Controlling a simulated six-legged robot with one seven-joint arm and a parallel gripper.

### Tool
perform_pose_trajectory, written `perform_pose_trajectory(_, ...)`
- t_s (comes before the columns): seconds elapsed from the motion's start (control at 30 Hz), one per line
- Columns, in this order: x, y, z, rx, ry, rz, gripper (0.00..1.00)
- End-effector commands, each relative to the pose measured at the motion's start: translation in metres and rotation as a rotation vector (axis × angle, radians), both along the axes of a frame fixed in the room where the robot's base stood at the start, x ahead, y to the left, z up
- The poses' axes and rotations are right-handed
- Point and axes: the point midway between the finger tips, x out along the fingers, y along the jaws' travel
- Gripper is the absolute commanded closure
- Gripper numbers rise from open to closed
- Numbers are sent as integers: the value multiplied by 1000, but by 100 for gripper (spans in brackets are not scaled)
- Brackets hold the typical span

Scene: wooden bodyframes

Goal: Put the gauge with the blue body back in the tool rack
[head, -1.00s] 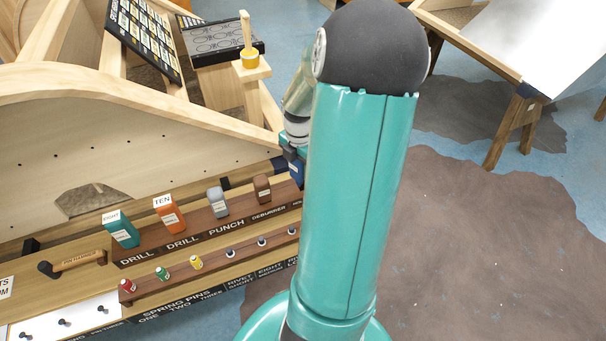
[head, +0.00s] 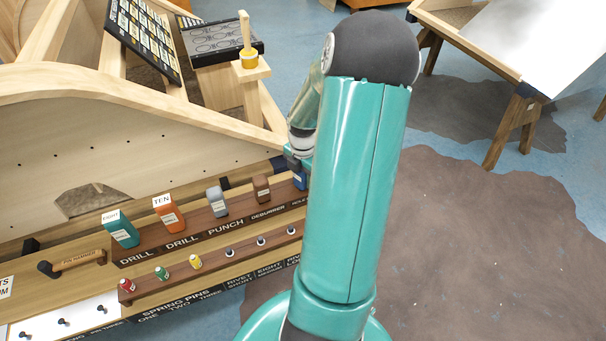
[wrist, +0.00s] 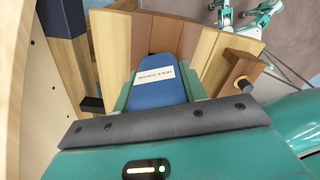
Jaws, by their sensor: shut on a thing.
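The gauge with the blue body (wrist: 160,88) has a white label and sits between the two fingers of my gripper (wrist: 161,92) in the wrist view. In the head view a small part of the blue gauge (head: 300,180) shows beside my teal arm, which hides the rest. My gripper is shut on it. The dark brown tool rack (head: 192,229) runs along the bench, and the gauge is at its right end, by the "HOLE" label. The rack also shows beyond the gauge in the wrist view (wrist: 164,33). I cannot tell whether the gauge's lower end is inside a slot.
The rack holds a teal drill (head: 121,230), an orange drill (head: 169,215), a grey punch (head: 217,203) and a brown deburrer (head: 262,189). A lower strip carries small coloured pins (head: 162,273). A wooden panel (head: 150,150) stands behind the rack.

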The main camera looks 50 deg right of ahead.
Motion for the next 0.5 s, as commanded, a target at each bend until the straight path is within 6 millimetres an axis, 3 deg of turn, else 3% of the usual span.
perform_pose_trajectory(0.03,0,0,-1,0,0,0,56)
perform_pose_trajectory(0.13,0,0,-1,0,0,0,37)
perform_pose_trajectory(0.5,0,0,4,-1,-1,0,37)
